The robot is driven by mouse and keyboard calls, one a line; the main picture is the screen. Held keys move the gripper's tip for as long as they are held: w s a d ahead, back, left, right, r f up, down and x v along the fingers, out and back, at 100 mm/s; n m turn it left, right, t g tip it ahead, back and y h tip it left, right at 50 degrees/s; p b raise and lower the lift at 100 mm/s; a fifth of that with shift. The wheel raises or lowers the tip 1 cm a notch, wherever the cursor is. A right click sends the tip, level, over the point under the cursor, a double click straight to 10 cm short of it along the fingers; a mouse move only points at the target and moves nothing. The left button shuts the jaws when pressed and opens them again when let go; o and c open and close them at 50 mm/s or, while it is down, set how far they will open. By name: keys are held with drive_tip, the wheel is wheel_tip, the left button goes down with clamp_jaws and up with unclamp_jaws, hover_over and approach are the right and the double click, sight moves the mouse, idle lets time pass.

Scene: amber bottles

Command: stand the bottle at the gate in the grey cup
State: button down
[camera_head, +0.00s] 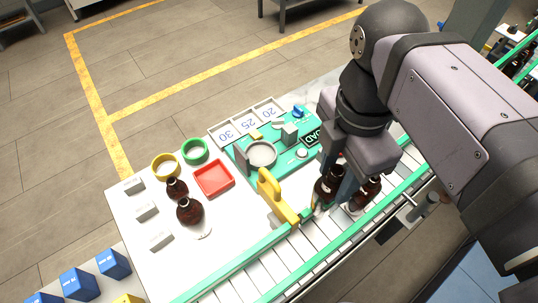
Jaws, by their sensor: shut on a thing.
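The amber bottle at the gate (327,187) stands upright at the conveyor's near end, just right of the yellow gate (272,195). My gripper (333,197) reaches down from above and is shut on this bottle. One grey finger shows on its right side; the other is mostly hidden. The bottle's neck is partly covered by my gripper. The grey cup (262,154) is a round, shallow, empty holder on the green board, up and left of my gripper.
A second amber bottle (369,191) stands close on the right of my gripper on the conveyor (262,270). Two amber bottles (189,211) stand at the table's left. A red tray (214,179), yellow ring (165,166) and green ring (195,150) lie nearby. A grey block (289,134) stands right of the cup.

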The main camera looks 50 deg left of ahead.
drive_tip(key=w+a+f+m+p, duration=0.15)
drive_tip(key=a+m+p, duration=0.85)
drive_tip(key=a, duration=1.3)
wheel_tip(320, 180, down, 11)
drive_tip(key=n+p, duration=0.1)
drive_tip(key=p, duration=0.2)
drive_tip(key=shift+s+a+r+n+p, duration=0.15)
drive_tip(key=shift+a+n+p, duration=0.15)
drive_tip(key=shift+a+n, duration=0.15)
drive_tip(key=c, duration=1.1)
unclamp_jaws()
drive_tip(key=shift+f, duration=0.2)
